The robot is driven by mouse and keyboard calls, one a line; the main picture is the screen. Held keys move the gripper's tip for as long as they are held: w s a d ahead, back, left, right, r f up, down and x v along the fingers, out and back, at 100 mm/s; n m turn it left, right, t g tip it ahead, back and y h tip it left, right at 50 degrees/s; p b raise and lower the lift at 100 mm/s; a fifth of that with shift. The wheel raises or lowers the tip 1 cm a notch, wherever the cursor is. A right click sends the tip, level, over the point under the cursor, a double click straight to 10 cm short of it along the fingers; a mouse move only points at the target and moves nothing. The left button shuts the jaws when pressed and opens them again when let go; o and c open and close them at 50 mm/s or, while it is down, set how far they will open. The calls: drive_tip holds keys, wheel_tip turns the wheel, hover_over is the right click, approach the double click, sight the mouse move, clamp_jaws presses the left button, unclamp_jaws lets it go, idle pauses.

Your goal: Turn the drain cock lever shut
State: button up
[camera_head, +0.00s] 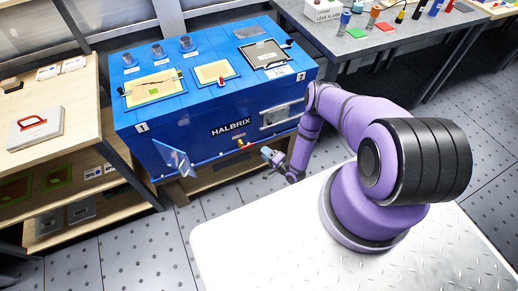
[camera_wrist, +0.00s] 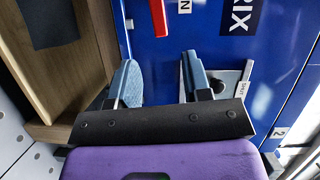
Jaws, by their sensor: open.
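The blue HALBRIX unit (camera_head: 190,120) stands ahead of me, left of my arm. A small red lever with yellow beside it, which looks like the drain cock lever (camera_head: 241,143), sits low on its front face. In the wrist view the red lever (camera_wrist: 158,18) is at the top edge and partly cut off, in line with the gap between my fingers. My gripper (camera_head: 268,153) is right of the lever and apart from it. In the wrist view my gripper (camera_wrist: 161,72) is open, with nothing between its fingers.
A clear flap (camera_head: 175,159) sticks out at the unit's lower left. A wooden shelf (camera_head: 75,107) with a red-handled white block (camera_head: 32,130) stands at left. A grey bench (camera_head: 375,43) with small items is at back right. Perforated floor (camera_head: 150,245) is clear in front.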

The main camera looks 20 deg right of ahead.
drive_tip(key=shift+v, duration=1.05)
drive_tip(key=c, duration=0.4)
drive_tip(key=shift+w+a+r+n, duration=0.1)
drive_tip(key=shift+w+r+n, duration=0.1)
drive_tip(key=shift+w+n, duration=0.15)
drive_tip(key=shift+c, duration=1.4)
drive_tip(key=w+a+r+n+g+h, duration=0.2)
drive_tip(key=r+n, duration=0.1)
drive_tip(key=w+a+r+n+g+h, duration=0.1)
drive_tip(key=w+r+n, duration=0.1)
drive_tip(key=shift+w+r+n+h, duration=0.1)
drive_tip(key=shift+n+h, duration=0.15)
drive_tip(key=shift+h, duration=0.05)
clamp_jaws()
wheel_tip(320, 180, up, 8)
drive_tip(key=s+a+n+g+h, duration=0.3)
drive_tip(key=n+g+h, duration=0.1)
drive_tip(key=n, duration=0.2)
hover_over(248, 146)
drive_tip(key=s+d, duration=0.1)
wheel_tip(248, 146, down, 7)
drive_tip(key=shift+w+d+f+n, duration=0.1)
drive_tip(key=shift+d+f+n, duration=0.15)
drive_tip(key=shift+f, duration=0.7)
drive_tip(key=shift+d+f+n, duration=0.15)
drive_tip(key=shift+d+f, duration=0.05)
drive_tip(key=shift+f, duration=0.75)
